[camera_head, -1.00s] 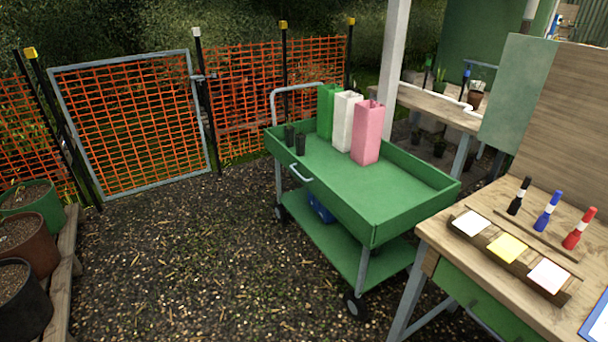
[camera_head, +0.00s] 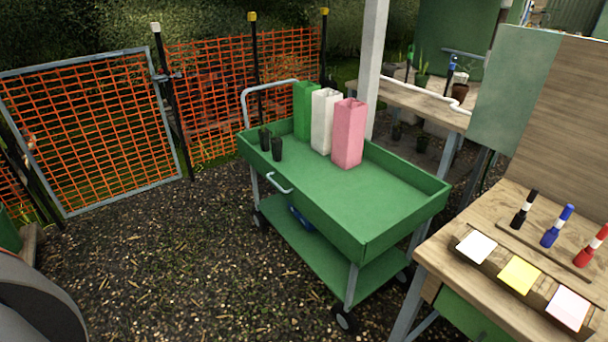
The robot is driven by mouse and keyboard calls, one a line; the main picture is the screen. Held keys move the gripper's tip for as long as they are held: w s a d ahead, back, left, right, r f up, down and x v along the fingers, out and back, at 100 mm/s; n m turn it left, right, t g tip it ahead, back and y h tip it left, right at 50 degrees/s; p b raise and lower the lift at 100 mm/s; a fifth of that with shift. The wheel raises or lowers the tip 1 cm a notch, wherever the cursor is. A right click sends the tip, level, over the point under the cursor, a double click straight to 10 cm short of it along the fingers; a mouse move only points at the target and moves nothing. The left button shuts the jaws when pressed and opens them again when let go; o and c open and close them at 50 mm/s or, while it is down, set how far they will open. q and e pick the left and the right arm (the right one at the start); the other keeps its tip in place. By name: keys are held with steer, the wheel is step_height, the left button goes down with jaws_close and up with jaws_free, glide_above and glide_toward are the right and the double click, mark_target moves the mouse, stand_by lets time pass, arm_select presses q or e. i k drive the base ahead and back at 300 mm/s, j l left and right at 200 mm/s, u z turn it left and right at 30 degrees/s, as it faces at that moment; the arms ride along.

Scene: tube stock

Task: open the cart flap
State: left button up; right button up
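The green cart (camera_head: 385,195) stands on the gravel in the middle of the head view. Its near long side is a green panel (camera_head: 320,215) standing upright, with a small pale handle (camera_head: 279,183) towards its left end. Green, white and pink tall containers (camera_head: 348,133) and two small black pots (camera_head: 271,145) stand on the cart's top tray. Neither of my grippers is in view. A dark grey rounded part, likely my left arm, shows at the lower left corner, well apart from the cart.
A wooden table (camera_head: 492,218) with markers and coloured cards stands close to the cart's right. A lower green shelf (camera_head: 310,258) holds a blue item, mostly hidden. A mesh gate (camera_head: 95,130) is behind left. Gravel left of the cart (camera_head: 170,260) is clear.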

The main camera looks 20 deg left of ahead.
mark_target(347, 238)
steer(key=i+j+z, duration=0.1)
steer(key=i+j, duration=0.25)
steer(key=i+j+z, duration=0.1)
steer(key=i+j, duration=0.2)
steer(key=j, duration=0.25)
steer(key=i+j, duration=0.3)
steer(key=j, duration=0.2)
steer(key=i+z, duration=0.05)
